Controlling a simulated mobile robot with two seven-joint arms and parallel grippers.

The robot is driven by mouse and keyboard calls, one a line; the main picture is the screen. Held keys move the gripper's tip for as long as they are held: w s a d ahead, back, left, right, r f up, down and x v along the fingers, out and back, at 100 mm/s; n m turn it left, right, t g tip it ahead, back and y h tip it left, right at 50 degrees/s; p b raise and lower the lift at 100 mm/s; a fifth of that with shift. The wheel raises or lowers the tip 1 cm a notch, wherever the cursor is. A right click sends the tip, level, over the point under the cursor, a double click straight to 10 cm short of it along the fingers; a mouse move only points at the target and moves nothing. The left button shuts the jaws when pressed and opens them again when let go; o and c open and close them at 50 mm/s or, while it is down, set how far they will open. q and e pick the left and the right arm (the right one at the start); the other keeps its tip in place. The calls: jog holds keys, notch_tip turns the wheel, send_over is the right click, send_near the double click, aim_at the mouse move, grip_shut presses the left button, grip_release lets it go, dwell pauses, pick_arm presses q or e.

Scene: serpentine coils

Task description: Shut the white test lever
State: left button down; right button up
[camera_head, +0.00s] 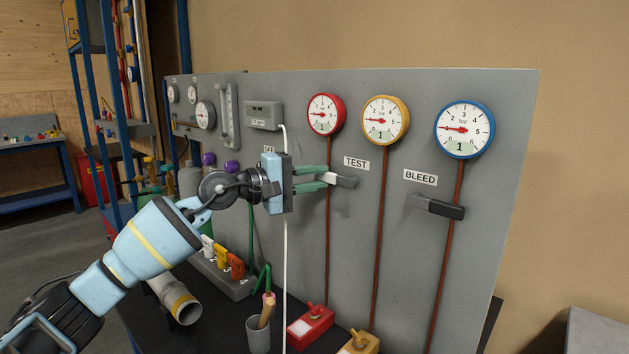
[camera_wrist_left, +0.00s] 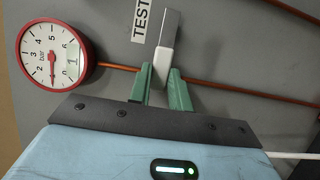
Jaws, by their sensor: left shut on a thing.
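The white test lever (camera_head: 343,181) sticks out from the grey panel just below the TEST label (camera_head: 356,163). It lies roughly level in the head view, and its outer part looks grey. My left gripper (camera_head: 324,177) comes in from the left, with its green fingers shut on the lever. In the left wrist view the white lever (camera_wrist_left: 168,45) stands between the two green fingertips (camera_wrist_left: 162,86), its end reaching beyond them. My right gripper is not in view.
A black lever (camera_head: 446,210) sits under the BLEED label (camera_head: 420,177) to the right. Red (camera_head: 325,114), yellow (camera_head: 385,120) and blue (camera_head: 464,130) gauges line the panel (camera_head: 505,110). A cup (camera_head: 258,335) and red (camera_head: 311,326) and yellow (camera_head: 358,343) valve blocks stand below.

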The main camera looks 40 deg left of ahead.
pick_arm(q)
jog(key=c, duration=1.3)
grip_release()
jog(key=shift+s+a+f, duration=0.15)
jog(key=shift+s+a, duration=0.1)
jog(key=shift+s, duration=0.1)
jog(key=b+v, duration=0.1)
jog(key=v, duration=0.2)
jog(key=b+v, duration=0.2)
jog(key=v, duration=0.2)
jog(key=shift+d+r, duration=0.1)
jog(key=shift+r, duration=0.1)
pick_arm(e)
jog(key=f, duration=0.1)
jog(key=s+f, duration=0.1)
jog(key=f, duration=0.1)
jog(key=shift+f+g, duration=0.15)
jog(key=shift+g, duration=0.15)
pick_arm(q)
jog(key=shift+r, duration=0.1)
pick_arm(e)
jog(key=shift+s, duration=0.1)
